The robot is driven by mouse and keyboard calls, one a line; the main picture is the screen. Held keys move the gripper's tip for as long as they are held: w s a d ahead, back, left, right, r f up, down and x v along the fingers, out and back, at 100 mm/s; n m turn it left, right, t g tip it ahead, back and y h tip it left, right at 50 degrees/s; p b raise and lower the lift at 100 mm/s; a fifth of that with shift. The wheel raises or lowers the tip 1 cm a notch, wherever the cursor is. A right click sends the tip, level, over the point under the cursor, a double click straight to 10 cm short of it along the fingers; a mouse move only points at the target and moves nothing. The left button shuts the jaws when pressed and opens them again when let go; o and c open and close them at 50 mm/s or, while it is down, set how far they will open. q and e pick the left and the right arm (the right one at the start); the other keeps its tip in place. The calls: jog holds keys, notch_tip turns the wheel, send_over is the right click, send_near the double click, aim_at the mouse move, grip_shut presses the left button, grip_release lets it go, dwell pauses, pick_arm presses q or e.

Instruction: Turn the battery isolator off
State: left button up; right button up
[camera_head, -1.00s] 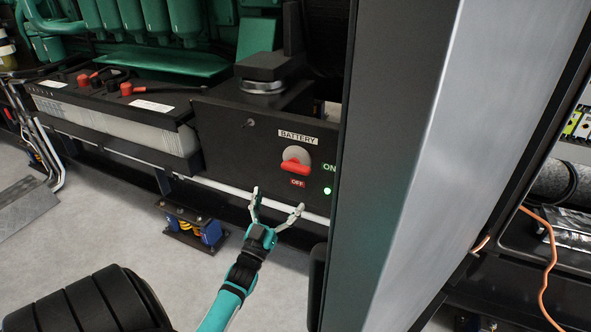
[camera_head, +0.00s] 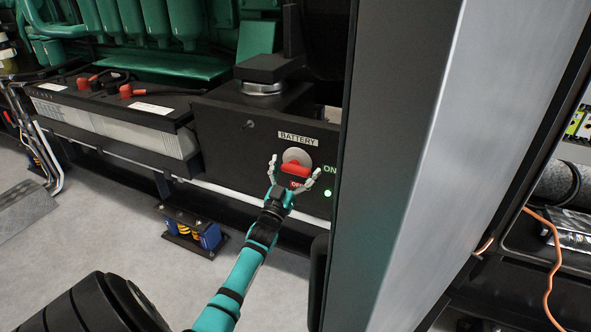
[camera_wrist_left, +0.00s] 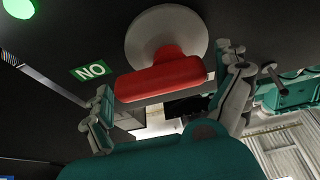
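The battery isolator is a red handle (camera_head: 295,168) on a pale round disc, on a black panel (camera_head: 237,135) under a BATTERY label (camera_head: 298,139). The handle lies roughly level, tilted a little. An ON label (camera_head: 330,169) is at its right and a partly covered OFF label is below it. My left gripper (camera_head: 294,170) is open, with its fingers on either side of the handle. In the left wrist view the red handle (camera_wrist_left: 160,76) sits between the spread fingers (camera_wrist_left: 168,95); I cannot tell whether they touch it. My right gripper is not in view.
A green light (camera_head: 328,193) glows below ON. A wide grey-black post (camera_head: 400,170) stands close at the right. Batteries (camera_head: 120,120) with cables are at the left. Open floor lies below.

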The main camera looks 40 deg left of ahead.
pick_arm(q)
jog(key=c, duration=0.9)
